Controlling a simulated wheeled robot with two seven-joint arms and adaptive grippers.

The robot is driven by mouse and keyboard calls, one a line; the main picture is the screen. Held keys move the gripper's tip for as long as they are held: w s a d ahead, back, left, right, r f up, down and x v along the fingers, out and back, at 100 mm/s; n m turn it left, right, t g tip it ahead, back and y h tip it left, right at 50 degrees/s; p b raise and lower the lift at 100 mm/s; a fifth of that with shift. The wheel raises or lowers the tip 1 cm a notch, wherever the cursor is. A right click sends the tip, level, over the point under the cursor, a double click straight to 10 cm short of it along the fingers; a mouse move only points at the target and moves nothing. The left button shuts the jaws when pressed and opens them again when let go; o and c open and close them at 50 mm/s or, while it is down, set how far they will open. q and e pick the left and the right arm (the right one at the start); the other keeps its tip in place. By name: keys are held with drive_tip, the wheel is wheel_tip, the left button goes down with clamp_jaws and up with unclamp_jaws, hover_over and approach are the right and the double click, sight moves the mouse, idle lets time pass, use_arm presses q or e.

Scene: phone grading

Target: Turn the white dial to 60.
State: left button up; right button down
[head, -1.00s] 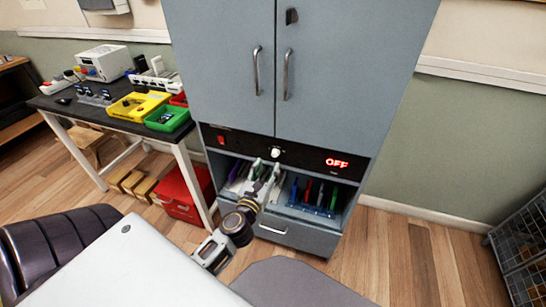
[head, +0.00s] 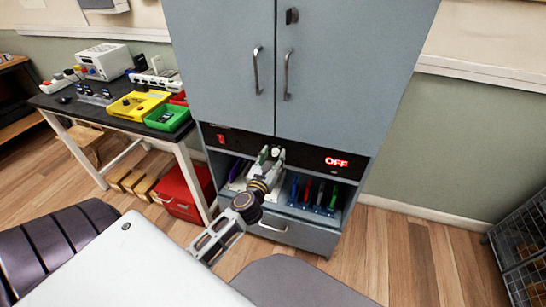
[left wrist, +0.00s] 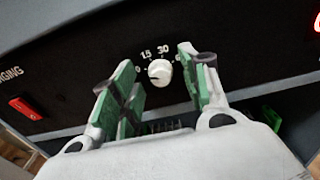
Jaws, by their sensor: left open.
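The white dial (left wrist: 160,72) sits on the black control panel (head: 308,153) of the grey cabinet. In the left wrist view, marks 0, 15 and 30 show around it, with a 6 partly hidden by the right finger. My left gripper (left wrist: 158,90) is open, its green-padded fingers on either side of the dial; I cannot tell whether they touch it. The red display (head: 336,162) reads OFF. My right gripper is not in view.
A red switch (left wrist: 26,108) is left of the dial. Below the panel is an open shelf with upright coloured items (head: 315,193). A dark table (head: 118,118) with yellow and green bins stands to the left, and a red box (head: 182,196) is on the floor.

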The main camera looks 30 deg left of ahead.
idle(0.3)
use_arm(q)
clamp_jaws()
idle(0.3)
